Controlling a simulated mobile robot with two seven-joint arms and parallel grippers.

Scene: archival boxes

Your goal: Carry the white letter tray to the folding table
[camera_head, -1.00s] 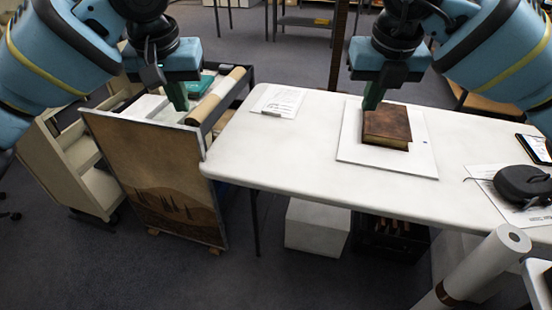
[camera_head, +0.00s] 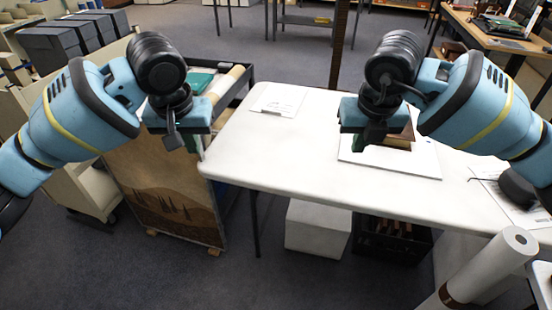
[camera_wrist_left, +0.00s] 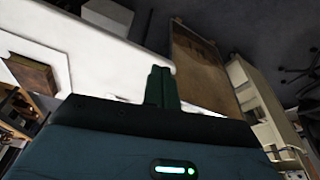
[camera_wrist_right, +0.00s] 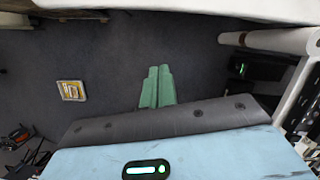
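I cannot make out a letter tray for certain in the present views. A white folding-type table (camera_head: 270,150) fills the middle of the head view. On it lies a flat white board (camera_head: 425,160) with a brown book (camera_head: 402,135), partly hidden behind my right gripper (camera_head: 362,142). The book also shows in the left wrist view (camera_wrist_left: 33,73). My left gripper (camera_head: 190,143) is in front of the cart by the table's left end. The left fingers (camera_wrist_left: 158,85) and right fingers (camera_wrist_right: 157,86) are together with nothing between them.
A cart (camera_head: 243,80) holding a paper roll (camera_head: 228,82) and a green item (camera_head: 196,82) stands left of the table, with a brown picture panel (camera_head: 165,195) at its front. A white box (camera_head: 317,228) and dark crate (camera_head: 392,238) sit beneath the table. A large white roll (camera_head: 485,265) stands front right.

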